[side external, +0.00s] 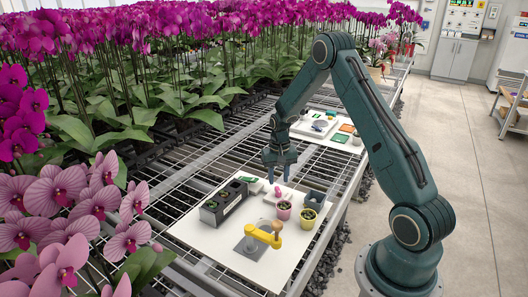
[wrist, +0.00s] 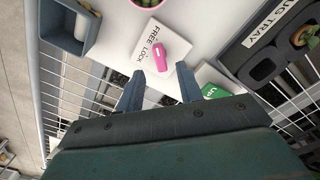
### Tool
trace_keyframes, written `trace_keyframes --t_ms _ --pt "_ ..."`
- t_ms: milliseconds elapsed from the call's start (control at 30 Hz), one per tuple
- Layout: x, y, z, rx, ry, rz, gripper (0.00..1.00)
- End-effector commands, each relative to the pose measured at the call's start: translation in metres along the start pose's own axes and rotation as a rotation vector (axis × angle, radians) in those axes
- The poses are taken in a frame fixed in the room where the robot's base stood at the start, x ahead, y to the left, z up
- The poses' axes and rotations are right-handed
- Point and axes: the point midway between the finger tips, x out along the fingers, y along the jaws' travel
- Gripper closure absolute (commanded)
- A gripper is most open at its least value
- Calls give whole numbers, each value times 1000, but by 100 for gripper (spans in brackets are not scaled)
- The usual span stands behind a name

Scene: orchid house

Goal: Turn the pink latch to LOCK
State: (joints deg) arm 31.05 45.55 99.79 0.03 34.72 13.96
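The pink latch (wrist: 152,54) lies on a white plate (wrist: 178,52) marked FREE and LOCK in the wrist view. Its narrow end lies toward my fingers; I cannot tell which word it points at. In the side view the latch (side external: 278,191) is a small pink spot on the white board. My gripper (side external: 280,172) points down above it, apart from it. In the wrist view my gripper (wrist: 160,80) is open, its two fingertips spread on the near side of the latch, with nothing between them.
A grey bin (side external: 314,200), a pink pot (side external: 283,210), a yellow pot (side external: 308,217) and a yellow fixture (side external: 264,236) stand on the white board (side external: 200,238). The dark plug tray (side external: 221,207) and a green-labelled item (wrist: 213,91) flank the latch plate.

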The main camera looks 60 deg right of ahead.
Motion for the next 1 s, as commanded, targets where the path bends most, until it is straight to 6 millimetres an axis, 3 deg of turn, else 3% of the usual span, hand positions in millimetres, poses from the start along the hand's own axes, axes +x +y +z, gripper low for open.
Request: trace_keyframes --t_ms 300,767,933,1000 --pt "36 0 0 0 0 0 64" --pt "44 0 0 0 2 0 64" --pt "44 0 0 0 2 0 97" --pt "44 0 0 0 1 0 100"
